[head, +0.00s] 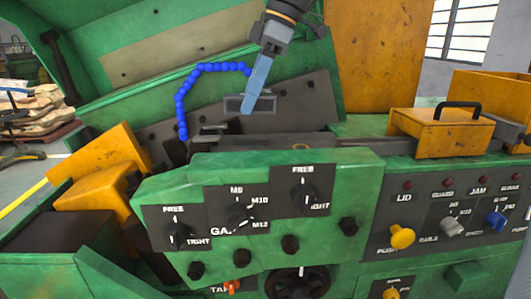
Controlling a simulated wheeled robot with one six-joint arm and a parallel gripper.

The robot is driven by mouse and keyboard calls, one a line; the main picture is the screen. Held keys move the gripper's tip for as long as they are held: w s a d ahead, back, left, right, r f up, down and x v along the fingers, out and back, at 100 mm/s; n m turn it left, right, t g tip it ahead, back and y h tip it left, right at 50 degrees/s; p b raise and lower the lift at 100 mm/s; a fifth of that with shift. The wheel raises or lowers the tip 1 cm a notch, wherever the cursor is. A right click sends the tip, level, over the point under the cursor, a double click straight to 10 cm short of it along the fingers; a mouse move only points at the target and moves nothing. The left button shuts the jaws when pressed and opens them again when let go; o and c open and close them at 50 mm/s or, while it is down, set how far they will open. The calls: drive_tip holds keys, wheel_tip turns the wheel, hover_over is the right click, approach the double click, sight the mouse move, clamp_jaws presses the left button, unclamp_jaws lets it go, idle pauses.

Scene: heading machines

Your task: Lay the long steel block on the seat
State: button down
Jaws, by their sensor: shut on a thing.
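My gripper (252,107) comes down from the top middle in the head view, its blue-grey finger pointing down. It is shut on a small grey steel block (233,103), which shows on both sides of the fingertip. The finger hides the middle of the block. The block is seen against the dark sloping plate behind it and above the dark flat bed (265,146) of the green machine. The seat cannot be clearly told apart on this bed. A gap seems to lie between block and bed.
A blue beaded hose (205,68) arcs just left of my gripper. The raised green lid (160,45) stands behind. A yellow box with a black handle (440,133) sits to the right. The green control panel (265,170) with black knobs stands in front of the bed.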

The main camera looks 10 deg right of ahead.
drive_tip(key=shift+d+f, duration=0.2)
drive_tip(key=shift+f, duration=0.15)
drive_tip(key=shift+f+p, duration=1.1)
drive_tip(key=shift+f, duration=3.55)
drive_tip(key=shift+f, duration=0.15)
drive_tip(key=c, duration=1.4)
unclamp_jaws()
